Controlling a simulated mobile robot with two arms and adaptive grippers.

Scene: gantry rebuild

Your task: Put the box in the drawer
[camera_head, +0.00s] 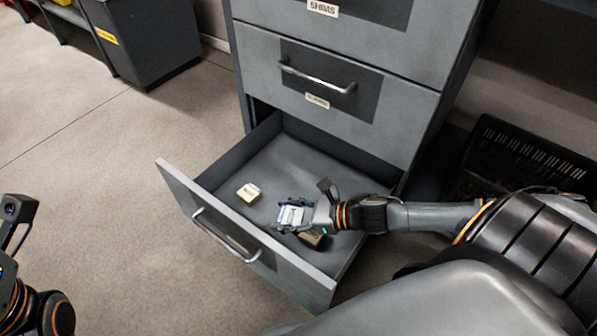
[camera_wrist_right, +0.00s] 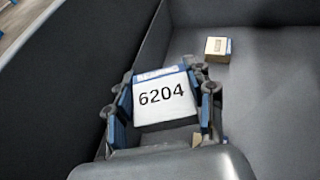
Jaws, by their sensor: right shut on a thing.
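The drawer (camera_head: 290,155) is the bottom one of a grey cabinet and stands pulled open. My right gripper (camera_head: 292,215) is over the inside of the drawer, near its front panel. It is shut on a white and blue box (camera_head: 291,214). In the right wrist view the box (camera_wrist_right: 162,97) shows the number 6204 and sits between the two fingers of the gripper (camera_wrist_right: 160,105). Whether the box touches the drawer floor I cannot tell. Of my left arm, a part shows at the lower left edge of the head view, but its fingers are out of view.
A small tan box (camera_head: 249,192) lies in the drawer, left of my right gripper, and shows in the right wrist view (camera_wrist_right: 218,49). Another tan box (camera_head: 311,238) is partly hidden under the gripper. The closed drawer (camera_head: 330,95) above has a bar handle. A dark bin (camera_head: 145,40) stands back left.

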